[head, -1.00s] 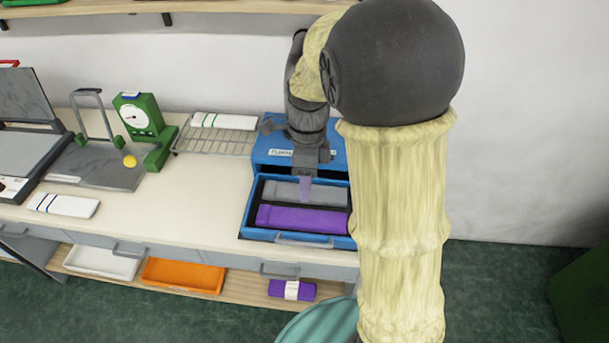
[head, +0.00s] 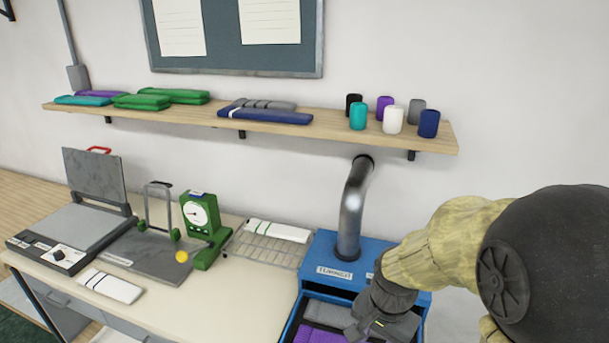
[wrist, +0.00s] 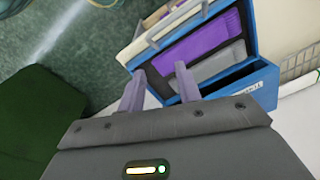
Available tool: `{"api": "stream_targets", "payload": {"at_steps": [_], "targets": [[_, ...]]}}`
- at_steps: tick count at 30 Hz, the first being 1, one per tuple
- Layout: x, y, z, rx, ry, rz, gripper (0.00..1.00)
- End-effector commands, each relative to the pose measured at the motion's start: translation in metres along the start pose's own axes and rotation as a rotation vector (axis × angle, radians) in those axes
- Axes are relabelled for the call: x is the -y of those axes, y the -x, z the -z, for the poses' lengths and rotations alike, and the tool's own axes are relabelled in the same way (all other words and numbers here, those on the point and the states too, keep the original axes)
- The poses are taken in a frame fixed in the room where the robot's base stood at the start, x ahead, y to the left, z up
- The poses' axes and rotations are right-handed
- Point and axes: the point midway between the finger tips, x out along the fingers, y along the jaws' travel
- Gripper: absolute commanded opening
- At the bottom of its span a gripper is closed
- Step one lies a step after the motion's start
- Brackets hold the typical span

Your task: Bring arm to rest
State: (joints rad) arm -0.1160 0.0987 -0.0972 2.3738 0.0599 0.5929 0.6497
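My gripper (wrist: 158,88) shows two pale purple fingers spread apart in the wrist view, with nothing held between them. In the head view my wrist and gripper (head: 374,322) are low at the right, in front of the blue cabinet (head: 335,258); the fingertips are not clear there. The cabinet's open drawer holds a purple folded bundle (wrist: 195,50) and a grey one (wrist: 217,66) side by side. The fingers appear clear of both bundles. My forearm covers the right part of the cabinet.
A metal pipe (head: 352,210) rises from the cabinet. A wooden shelf (head: 200,118) above holds folded textiles and several cups. A wire rack (head: 262,248), green dial scale (head: 200,220) and flat press (head: 70,225) stand on the counter. A dark green object (wrist: 40,125) is beside my gripper.

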Motion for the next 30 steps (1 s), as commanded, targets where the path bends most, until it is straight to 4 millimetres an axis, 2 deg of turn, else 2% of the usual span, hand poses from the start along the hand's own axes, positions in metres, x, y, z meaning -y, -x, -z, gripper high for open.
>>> {"api": "stream_targets", "payload": {"at_steps": [6,12,30], "targets": [[-0.019,-0.004,-0.009,-0.094,0.419,0.030,0.34],[-0.027,-0.006,-0.013,-0.153,0.658,0.029,0.34],[-0.027,-0.006,-0.013,-0.157,0.681,0.028,0.34]]}}
